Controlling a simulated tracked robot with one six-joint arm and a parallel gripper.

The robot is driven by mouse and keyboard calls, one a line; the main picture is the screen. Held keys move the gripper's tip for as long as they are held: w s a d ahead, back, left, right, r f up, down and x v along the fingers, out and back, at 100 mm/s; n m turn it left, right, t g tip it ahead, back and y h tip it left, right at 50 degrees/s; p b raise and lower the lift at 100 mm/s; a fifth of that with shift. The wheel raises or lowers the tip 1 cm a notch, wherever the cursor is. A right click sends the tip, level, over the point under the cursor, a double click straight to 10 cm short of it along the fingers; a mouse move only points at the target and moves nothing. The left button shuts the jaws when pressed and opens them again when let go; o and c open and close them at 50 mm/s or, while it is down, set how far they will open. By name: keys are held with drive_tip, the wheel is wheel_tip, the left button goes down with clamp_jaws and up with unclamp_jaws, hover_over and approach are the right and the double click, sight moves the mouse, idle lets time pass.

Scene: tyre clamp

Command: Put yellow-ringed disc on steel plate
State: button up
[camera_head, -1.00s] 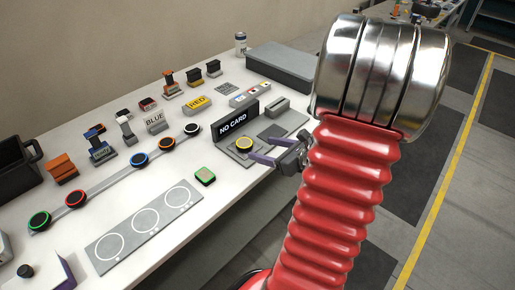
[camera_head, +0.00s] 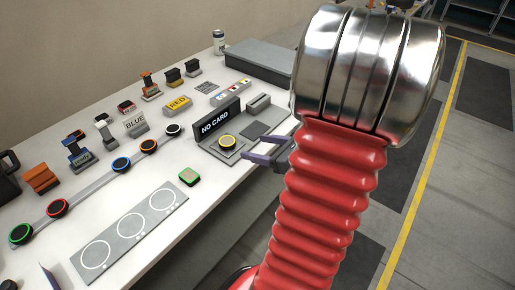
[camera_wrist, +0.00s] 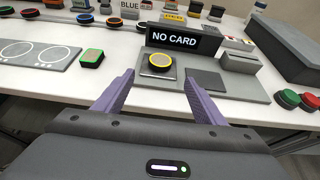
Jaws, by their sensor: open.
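The yellow-ringed disc (camera_head: 228,141) lies on the grey base of the NO CARD station, in front of its black sign. In the wrist view the disc (camera_wrist: 160,63) appears just beyond and between my fingertips. My gripper (camera_head: 254,147) is open, its two purple fingers reaching from the right toward the disc, with nothing between them. Both fingers also show in the wrist view (camera_wrist: 159,76). A flat grey plate (camera_head: 145,210) with three empty white circles lies at the front of the bench, which may be the steel plate; it is partly visible in the wrist view (camera_wrist: 37,61).
A small green-edged block (camera_head: 189,177) lies between plate and station. Several coloured-ring discs sit on a long strip (camera_head: 90,188) behind the plate. The NO CARD sign (camera_head: 217,119) stands close behind the disc. Red and green buttons (camera_wrist: 290,98) are at the right in the wrist view.

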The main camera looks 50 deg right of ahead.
drive_tip(key=shift+a, duration=0.1)
drive_tip(key=w+a+r+n+g+y, duration=0.1)
drive_tip(key=a+r+n+g+y, duration=0.2)
drive_tip(key=a+n, duration=0.75)
drive_tip(key=w+a+r+n+g+y, duration=0.15)
drive_tip(key=a+n+g, duration=0.4)
drive_tip(key=a, duration=0.75)
drive_tip(key=s+a+r+n+h, duration=0.5)
drive_tip(key=s+a+r+n, duration=0.1)
drive_tip(key=n, duration=1.3)
drive_tip(key=a+r, duration=0.1)
drive_tip(key=a, duration=0.1)
drive_tip(key=shift+a+n, duration=0.3)
drive_tip(key=shift+a, duration=0.1)
